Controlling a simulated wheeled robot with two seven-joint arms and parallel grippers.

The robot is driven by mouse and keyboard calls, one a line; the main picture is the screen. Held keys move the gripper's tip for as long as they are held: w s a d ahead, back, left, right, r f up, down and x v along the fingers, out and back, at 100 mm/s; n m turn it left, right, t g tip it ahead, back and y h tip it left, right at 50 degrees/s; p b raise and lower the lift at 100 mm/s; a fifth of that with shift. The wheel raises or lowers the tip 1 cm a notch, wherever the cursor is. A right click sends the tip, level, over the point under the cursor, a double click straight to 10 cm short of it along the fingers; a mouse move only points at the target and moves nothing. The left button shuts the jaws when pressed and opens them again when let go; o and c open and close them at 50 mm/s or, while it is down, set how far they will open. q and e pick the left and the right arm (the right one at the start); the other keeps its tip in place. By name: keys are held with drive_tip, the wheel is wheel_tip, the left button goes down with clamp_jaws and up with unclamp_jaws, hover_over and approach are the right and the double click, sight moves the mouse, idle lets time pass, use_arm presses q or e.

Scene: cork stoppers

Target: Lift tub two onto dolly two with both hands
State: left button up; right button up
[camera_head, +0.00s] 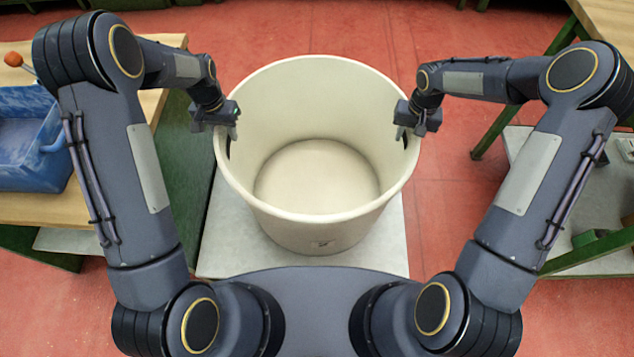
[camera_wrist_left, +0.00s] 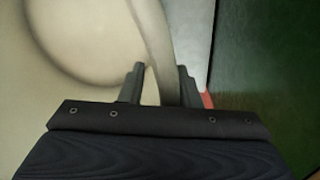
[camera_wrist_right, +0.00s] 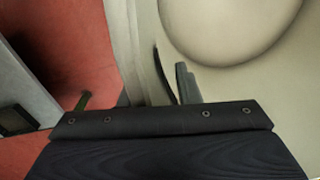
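A large empty cream tub (camera_head: 318,213) stands upright on a pale grey slab (camera_head: 225,245) in the head view. A small mark on its near side is too small to read. Dark handle slots show at its left and right sides. My left gripper (camera_head: 228,122) is at the left rim; in the left wrist view its fingers (camera_wrist_left: 160,85) straddle the tub wall closely, and contact is unclear. My right gripper (camera_head: 406,122) is at the right rim; in the right wrist view its fingers (camera_wrist_right: 153,92) are apart, with the wall and slot between them. I cannot identify dolly two.
A wooden-topped table (camera_head: 40,208) with a blue bin (camera_head: 30,180) stands at the left. Green-legged furniture with a grey lower shelf (camera_head: 590,190) stands at the right. Red floor (camera_head: 440,225) is clear between the slab and that furniture.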

use_arm(q)
clamp_jaws()
use_arm(e)
clamp_jaws()
use_arm(q)
drive_tip(key=shift+r, duration=0.1)
use_arm(e)
drive_tip(key=shift+r, duration=0.1)
idle(0.8)
